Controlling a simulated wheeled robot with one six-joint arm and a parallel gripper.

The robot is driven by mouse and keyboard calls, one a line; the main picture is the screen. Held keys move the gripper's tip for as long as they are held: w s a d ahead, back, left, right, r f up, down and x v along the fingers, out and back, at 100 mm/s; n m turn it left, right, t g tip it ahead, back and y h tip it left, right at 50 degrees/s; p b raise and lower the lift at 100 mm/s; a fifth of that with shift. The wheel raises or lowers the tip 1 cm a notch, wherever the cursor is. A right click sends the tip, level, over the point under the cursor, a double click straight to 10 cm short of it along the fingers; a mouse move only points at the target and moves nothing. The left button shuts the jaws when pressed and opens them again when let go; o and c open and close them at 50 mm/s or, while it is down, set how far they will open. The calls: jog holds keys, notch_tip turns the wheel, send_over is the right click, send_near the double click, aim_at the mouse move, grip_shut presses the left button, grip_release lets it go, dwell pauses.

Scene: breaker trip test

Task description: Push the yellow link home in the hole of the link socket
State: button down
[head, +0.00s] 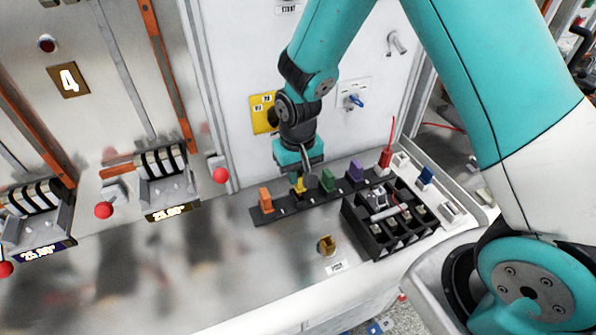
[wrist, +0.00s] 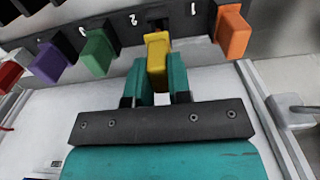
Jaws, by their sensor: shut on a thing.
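My gripper (head: 300,180) points down at the dark rack (head: 272,215) on the bench. In the wrist view its two teal fingers (wrist: 157,82) are shut on the yellow link (wrist: 157,55), one on each side. The yellow link also shows in the head view (head: 300,187), partly hidden by the gripper. It is at the rack between the orange and green links, by a dark opening; whether it is still seated there I cannot tell. A small ochre block (head: 326,245) with a label in front stands on the bench, apparently the link socket. Its hole is not clear.
The orange link (head: 265,200), green link (head: 327,181), purple link (head: 355,172) and red link (head: 385,158) stand along the rack. A black compartment tray (head: 372,248) is right of the ochre block. Bench left of the block is clear.

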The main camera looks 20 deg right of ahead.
jog(key=shift+f+b, duration=1.2)
jog(key=shift+f, duration=0.55)
jog(key=c, duration=1)
grip_release()
jog(key=shift+r, duration=0.1)
notch_tip(320, 180, up, 17)
jog(key=b, duration=0.3)
jog(key=shift+r, duration=0.15)
jog(key=shift+s, duration=0.1)
jog(key=s+a+n+y, duration=0.1)
jog(key=s+n, duration=0.1)
jog(key=s, duration=0.5)
jog(key=s+a+r+n+y+b, duration=0.1)
jog(key=s+a+n, duration=0.1)
jog(key=s, duration=0.5)
jog(key=s+a+n+y+b, duration=0.1)
jog(key=s+n+y, duration=0.1)
jog(key=s, duration=0.4)
jog(key=shift+s+a+r+n, duration=0.3)
jog(key=shift+s+n, duration=0.1)
jog(key=shift+n, duration=0.2)
